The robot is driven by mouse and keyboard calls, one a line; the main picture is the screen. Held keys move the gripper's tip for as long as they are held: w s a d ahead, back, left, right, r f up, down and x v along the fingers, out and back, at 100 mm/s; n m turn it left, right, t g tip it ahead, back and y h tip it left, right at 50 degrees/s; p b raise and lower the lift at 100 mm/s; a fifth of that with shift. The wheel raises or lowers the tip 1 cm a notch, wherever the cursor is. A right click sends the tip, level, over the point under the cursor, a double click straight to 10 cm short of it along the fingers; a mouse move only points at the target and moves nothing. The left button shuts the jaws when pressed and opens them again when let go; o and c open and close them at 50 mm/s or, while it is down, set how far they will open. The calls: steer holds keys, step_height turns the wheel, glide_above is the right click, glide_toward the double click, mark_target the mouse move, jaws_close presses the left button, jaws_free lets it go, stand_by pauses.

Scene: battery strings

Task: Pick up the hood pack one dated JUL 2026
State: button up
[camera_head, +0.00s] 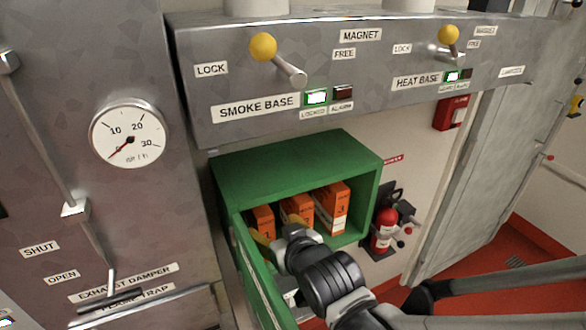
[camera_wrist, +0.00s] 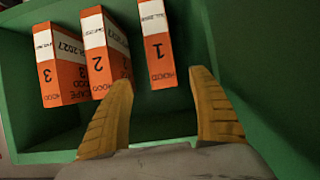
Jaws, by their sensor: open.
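Three orange and white hood packs stand in a row in an open green box (camera_head: 290,165). Pack 1 (camera_head: 264,220) is leftmost in the head view, then pack 2 (camera_head: 296,207) and pack 3 (camera_head: 333,197). In the wrist view they appear upside down: pack 1 (camera_wrist: 157,45) at right, pack 2 (camera_wrist: 98,65), pack 3 (camera_wrist: 60,80) at left. Pack 3's label shows 2027; the dates on packs 1 and 2 are too small to read surely. My gripper (camera_wrist: 161,80) is open and empty, its yellow fingers either side of pack 1's lower end in the picture, apparently short of it.
The box's green door (camera_head: 258,275) hangs open at left. A grey panel with the smoke base (camera_head: 255,107) and heat base controls overhangs the box. A gauge (camera_head: 129,133) is on the left wall. A red extinguisher (camera_head: 383,230) stands to the right.

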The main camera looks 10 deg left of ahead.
mark_target(268, 223)
steer(key=b+x, duration=0.1)
steer(key=x, duration=0.3)
steer(key=shift+w+a+f+b, duration=0.2)
steer(key=shift+w+b, duration=0.05)
steer(key=shift+b, duration=0.1)
steer(key=x, duration=0.2)
steer(key=b+x, duration=0.1)
steer(key=r+x, duration=0.1)
steer(key=x, duration=0.1)
steer(key=shift+w+a+f+b, duration=0.15)
steer(key=shift+w+a+b, duration=0.25)
steer(key=shift+a, duration=0.05)
steer(key=c, duration=1.5)
